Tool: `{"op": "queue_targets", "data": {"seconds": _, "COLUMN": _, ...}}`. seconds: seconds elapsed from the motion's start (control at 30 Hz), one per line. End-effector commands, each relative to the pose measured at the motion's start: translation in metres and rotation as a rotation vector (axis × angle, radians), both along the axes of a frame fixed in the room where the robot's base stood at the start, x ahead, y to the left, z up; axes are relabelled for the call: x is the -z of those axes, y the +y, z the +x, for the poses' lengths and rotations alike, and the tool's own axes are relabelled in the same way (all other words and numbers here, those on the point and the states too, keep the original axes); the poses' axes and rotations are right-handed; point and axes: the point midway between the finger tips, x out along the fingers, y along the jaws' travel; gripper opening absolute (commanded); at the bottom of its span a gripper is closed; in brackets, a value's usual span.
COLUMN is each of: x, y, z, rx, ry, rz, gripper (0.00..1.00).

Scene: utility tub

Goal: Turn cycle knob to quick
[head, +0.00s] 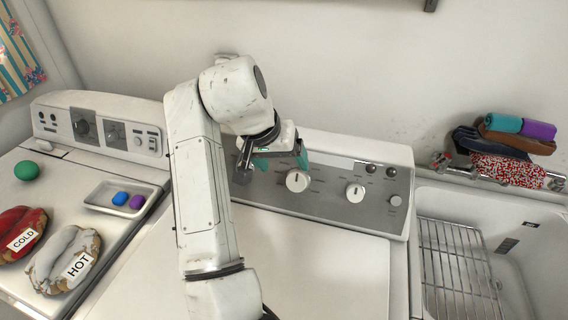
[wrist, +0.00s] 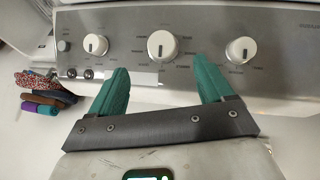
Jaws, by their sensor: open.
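The control panel (head: 330,196) on the white machine carries several round white knobs. One knob (head: 298,180) shows just below my gripper (head: 282,160); in the wrist view it is the large middle knob (wrist: 162,45), its pointer line about upright. A second knob (head: 355,190) is to its right, on the left in the wrist view (wrist: 95,44). A third knob (wrist: 241,50) shows clearly only in the wrist view. The labels are too small to read, so I cannot tell which knob is the cycle knob. My gripper's teal fingers are open and empty, apart from the middle knob.
A small button-like knob (head: 395,200) and two dark indicators are at the panel's right. A sink (head: 519,214) with a wire rack (head: 455,270) is on the right. The left machine holds a green ball (head: 27,170), a tray (head: 100,208) and two labelled bundles.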

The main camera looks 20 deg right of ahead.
Motion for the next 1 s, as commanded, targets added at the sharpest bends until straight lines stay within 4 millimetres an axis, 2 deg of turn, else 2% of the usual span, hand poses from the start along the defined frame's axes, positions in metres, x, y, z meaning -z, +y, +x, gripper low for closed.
{"op": "queue_targets", "data": {"seconds": 0.17, "x": 0.010, "y": -0.004, "z": 0.002, "rx": 0.000, "ry": 0.003, "rz": -0.001, "gripper": 0.80}}
{"op": "queue_targets", "data": {"seconds": 0.5, "x": 0.062, "y": -0.026, "z": 0.014, "rx": 0.000, "ry": 0.004, "rz": -0.001, "gripper": 0.80}}
{"op": "queue_targets", "data": {"seconds": 0.7, "x": 0.086, "y": -0.036, "z": 0.020, "rx": -0.002, "ry": 0.003, "rz": 0.000, "gripper": 0.80}}
{"op": "queue_targets", "data": {"seconds": 1.0, "x": 0.098, "y": -0.040, "z": 0.023, "rx": -0.001, "ry": 0.001, "rz": 0.000, "gripper": 0.80}}
